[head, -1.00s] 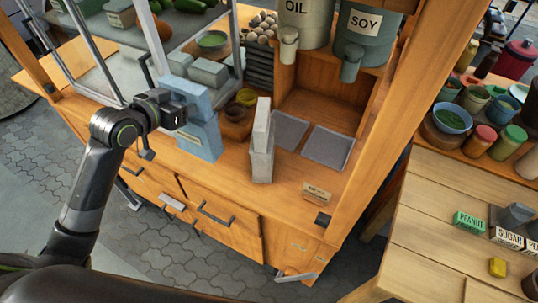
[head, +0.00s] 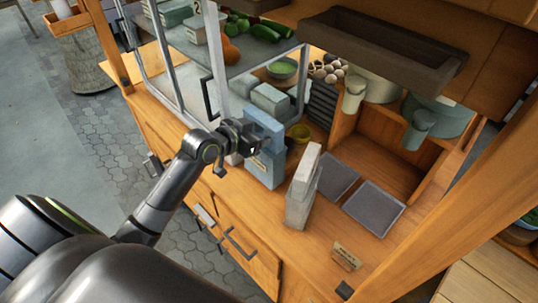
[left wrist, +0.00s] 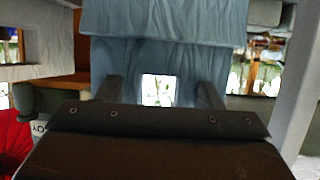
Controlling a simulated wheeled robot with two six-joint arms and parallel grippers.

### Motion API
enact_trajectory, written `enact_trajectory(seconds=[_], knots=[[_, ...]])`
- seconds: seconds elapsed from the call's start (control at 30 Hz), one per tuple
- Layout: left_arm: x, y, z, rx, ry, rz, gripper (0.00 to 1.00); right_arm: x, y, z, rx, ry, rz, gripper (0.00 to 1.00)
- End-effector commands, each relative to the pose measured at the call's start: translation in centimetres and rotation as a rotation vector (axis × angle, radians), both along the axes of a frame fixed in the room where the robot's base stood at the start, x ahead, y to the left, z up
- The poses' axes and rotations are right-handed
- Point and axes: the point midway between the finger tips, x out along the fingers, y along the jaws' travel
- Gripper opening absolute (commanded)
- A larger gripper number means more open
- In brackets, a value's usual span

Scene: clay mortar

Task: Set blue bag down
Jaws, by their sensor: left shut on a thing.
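The blue bag (head: 266,168) is upright at the wooden stall's counter (head: 240,190), left of a pale grey bag (head: 302,188). My left gripper (head: 250,143) is shut on the blue bag's upper part. In the left wrist view the blue bag (left wrist: 170,50) fills the middle, between the two fingers of my gripper (left wrist: 160,90). The bag's base looks at or very close to the counter top; I cannot tell whether it touches. My right gripper is not in view.
Two dark square mats (head: 374,208) lie right of the grey bag, with a small sign (head: 346,256) in front. A glass case frame (head: 215,60) stands behind left. Counter between the bags is narrow.

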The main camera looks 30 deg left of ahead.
Motion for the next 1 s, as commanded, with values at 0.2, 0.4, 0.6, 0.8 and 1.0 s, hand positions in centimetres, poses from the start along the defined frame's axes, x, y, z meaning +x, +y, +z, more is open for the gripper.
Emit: enact_trajectory(seconds=[0.2,0.4,0.6,0.8,1.0], knots=[[0.0,0.0,-2.8,-0.002,0.001,0.002,0.37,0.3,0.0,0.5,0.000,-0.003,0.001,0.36],[0.0,0.0,-3.3,0.001,-0.002,0.001,0.37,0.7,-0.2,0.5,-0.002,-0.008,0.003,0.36],[0.0,0.0,-3.6,0.000,-0.002,0.001,0.37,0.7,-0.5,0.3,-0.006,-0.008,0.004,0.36],[0.0,0.0,-3.9,0.001,0.001,0.001,0.70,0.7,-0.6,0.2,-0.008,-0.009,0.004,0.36],[0.0,0.0,-3.9,0.001,0.001,0.001,0.82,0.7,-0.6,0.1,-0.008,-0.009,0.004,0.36]])
